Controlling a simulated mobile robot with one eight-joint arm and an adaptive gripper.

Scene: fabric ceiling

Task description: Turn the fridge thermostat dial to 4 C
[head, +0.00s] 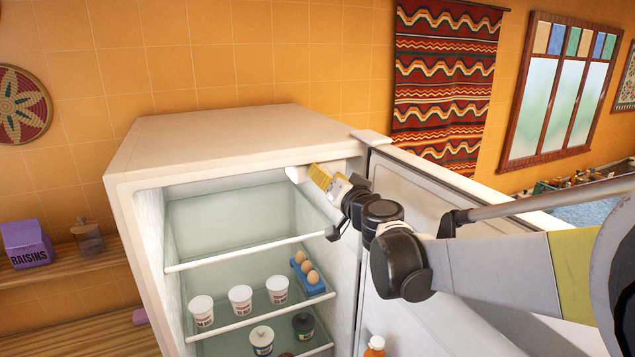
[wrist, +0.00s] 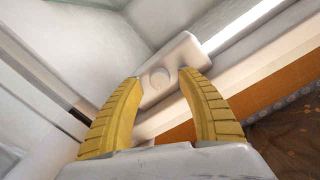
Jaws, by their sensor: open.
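The fridge (head: 235,130) stands open with its door (head: 430,195) swung out to the right. A pale thermostat housing (head: 297,174) sits at the upper right inside the fridge. In the wrist view the housing (wrist: 188,52) carries a round, pale dial (wrist: 160,77) on its face. My gripper (head: 313,172) reaches in front of the housing in the head view. In the wrist view the yellow fingers of my gripper (wrist: 163,88) are open, with the dial visible between and beyond the tips. I cannot tell whether they touch anything. No scale marks are readable on the dial.
Inside the fridge are glass shelves (head: 250,250), several white cups (head: 240,298) and a blue egg holder (head: 315,287). A raisins box (head: 27,243) is on a wooden shelf at left. The upper compartment is clear.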

